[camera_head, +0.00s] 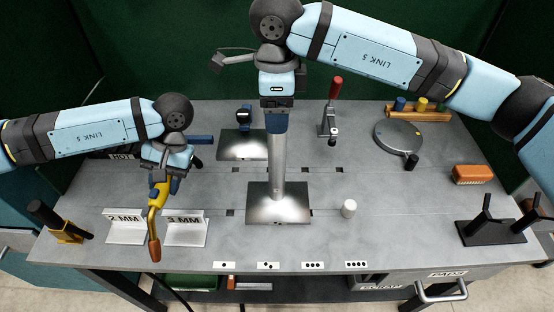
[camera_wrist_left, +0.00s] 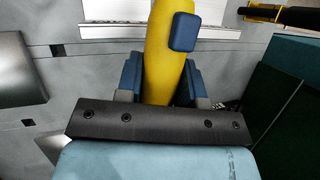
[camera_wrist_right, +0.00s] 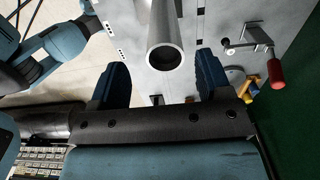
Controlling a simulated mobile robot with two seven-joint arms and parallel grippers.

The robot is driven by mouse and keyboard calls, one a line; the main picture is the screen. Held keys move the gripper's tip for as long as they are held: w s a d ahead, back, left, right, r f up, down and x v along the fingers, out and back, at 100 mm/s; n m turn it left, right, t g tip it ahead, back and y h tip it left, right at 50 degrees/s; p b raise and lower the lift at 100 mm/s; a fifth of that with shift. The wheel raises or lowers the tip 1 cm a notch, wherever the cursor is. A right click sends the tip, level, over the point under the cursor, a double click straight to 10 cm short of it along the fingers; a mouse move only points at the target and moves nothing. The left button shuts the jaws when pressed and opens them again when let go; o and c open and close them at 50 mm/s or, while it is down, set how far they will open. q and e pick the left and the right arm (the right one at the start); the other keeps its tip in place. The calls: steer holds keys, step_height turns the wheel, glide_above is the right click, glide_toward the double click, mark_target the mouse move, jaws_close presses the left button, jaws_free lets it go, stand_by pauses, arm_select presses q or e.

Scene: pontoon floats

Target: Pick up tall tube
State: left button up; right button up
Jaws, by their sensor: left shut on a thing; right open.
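The tall tube (camera_head: 277,165) is a grey metal cylinder standing upright on a shiny square plate (camera_head: 296,212) in the middle of the bench. My right gripper (camera_head: 277,124) is open at the tube's upper end, pointing down. In the right wrist view, the tube's round open end (camera_wrist_right: 165,56) lies between the two blue fingers, with gaps at both sides; I cannot tell how deep it sits between them. My left gripper (camera_head: 164,178) is shut on a yellow torch (camera_head: 156,192) with a copper-coloured tip, above the bench's left side. The torch also fills the left wrist view (camera_wrist_left: 160,50).
Signs reading "2 MM" (camera_head: 125,230) and "3 MM" (camera_head: 186,232) stand below the torch. A second plate (camera_head: 242,150) lies behind. A red-handled clamp (camera_head: 334,100), round disc (camera_head: 398,134), white cylinder (camera_head: 348,208), orange brush (camera_head: 471,174) and black stand (camera_head: 490,230) stand rightward.

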steer(key=f, duration=0.3)
steer(key=f+p, duration=0.1)
steer(key=f, duration=0.1)
steer(key=shift+w+f, duration=0.15)
steer(key=shift+w, duration=0.15)
steer(key=shift+c, duration=0.2)
jaws_close()
